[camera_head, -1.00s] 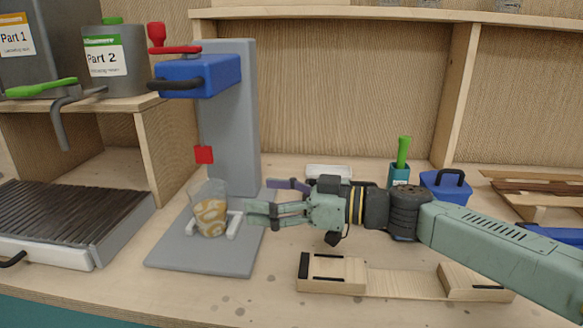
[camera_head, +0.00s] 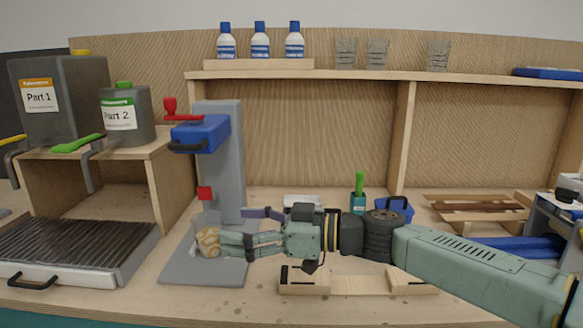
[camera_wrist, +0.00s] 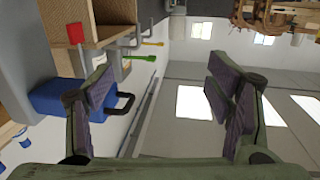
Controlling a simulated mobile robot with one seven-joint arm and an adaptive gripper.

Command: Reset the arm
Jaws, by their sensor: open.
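My gripper (camera_head: 236,244) is open and points left at the mixing stand, its arm reaching in from the right. In the wrist view my gripper (camera_wrist: 160,95) shows two spread fingers with nothing between them. A clear cup (camera_head: 206,220) with tan and white contents is on the grey base of the stand (camera_head: 222,160). The fingertips overlap the cup's right side in the head view; I cannot tell whether they touch it. The stand carries a blue head (camera_head: 200,134) with a red knob, also in the wrist view (camera_wrist: 58,97).
A wooden form (camera_head: 340,284) lies below my arm. A green-handled tool in a holder (camera_head: 357,202) and a blue box (camera_head: 396,208) stand behind it. Grey Part 1 (camera_head: 60,100) and Part 2 (camera_head: 127,118) containers sit on the left shelf. Bottles (camera_head: 260,42) stand on the top shelf.

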